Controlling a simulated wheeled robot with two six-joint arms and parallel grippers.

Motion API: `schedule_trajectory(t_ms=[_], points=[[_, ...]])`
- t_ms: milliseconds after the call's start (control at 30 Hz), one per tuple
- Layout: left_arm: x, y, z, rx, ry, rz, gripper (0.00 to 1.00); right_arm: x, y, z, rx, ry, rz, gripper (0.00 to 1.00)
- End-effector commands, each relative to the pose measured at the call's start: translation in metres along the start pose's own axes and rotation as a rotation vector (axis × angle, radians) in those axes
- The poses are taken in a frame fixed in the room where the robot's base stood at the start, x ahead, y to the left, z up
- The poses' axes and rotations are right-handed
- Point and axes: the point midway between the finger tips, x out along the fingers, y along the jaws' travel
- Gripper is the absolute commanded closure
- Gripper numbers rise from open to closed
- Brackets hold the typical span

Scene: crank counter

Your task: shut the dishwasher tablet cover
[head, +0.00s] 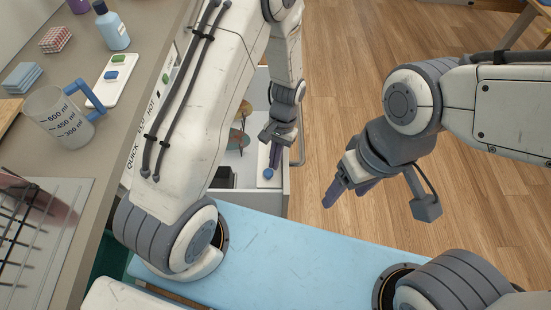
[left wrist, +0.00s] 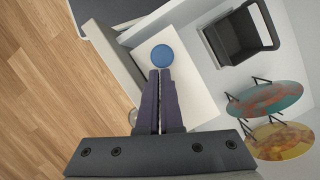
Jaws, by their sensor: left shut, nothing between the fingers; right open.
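A blue round piece (head: 268,173), which looks like part of the tablet compartment, sits on a pale surface inside the open white dishwasher. It shows as a flat blue disc in the left wrist view (left wrist: 162,55). I cannot tell whether it is the cover itself or how far the cover stands open. My left gripper (head: 271,146) is shut and empty; in the left wrist view its fingertips (left wrist: 160,72) point at the disc's near edge, and contact is unclear. My right gripper (head: 347,193) is open and empty over the wooden floor, right of the dishwasher.
Coloured plates (left wrist: 268,98) and a black basket (left wrist: 243,35) stand beside the blue disc inside the dishwasher. Open floor (head: 340,60) lies to the right.

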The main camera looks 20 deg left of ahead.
Motion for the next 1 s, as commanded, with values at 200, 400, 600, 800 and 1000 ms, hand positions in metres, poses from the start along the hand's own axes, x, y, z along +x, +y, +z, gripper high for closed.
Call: schedule_trajectory(t_ms=[200, 400, 600, 800, 1000], points=[[-0.007, 0.001, 0.004, 0.001, -0.011, 0.000, 1.00, -0.008, -0.001, 0.000, 0.000, 0.000, 0.000, 0.32], [-0.033, 0.001, 0.006, 0.000, -0.006, 0.000, 1.00, -0.031, -0.002, -0.002, 0.000, 0.000, 0.000, 0.32], [-0.068, -0.001, 0.009, -0.003, -0.002, 0.001, 1.00, -0.061, -0.004, -0.003, 0.000, 0.000, 0.000, 0.32], [-0.093, -0.002, 0.011, -0.006, -0.001, 0.002, 1.00, -0.082, -0.006, -0.004, 0.000, 0.000, 0.000, 0.32], [-0.097, -0.002, 0.010, -0.007, 0.000, 0.002, 1.00, -0.084, -0.006, -0.004, 0.000, 0.000, 0.000, 0.32]])
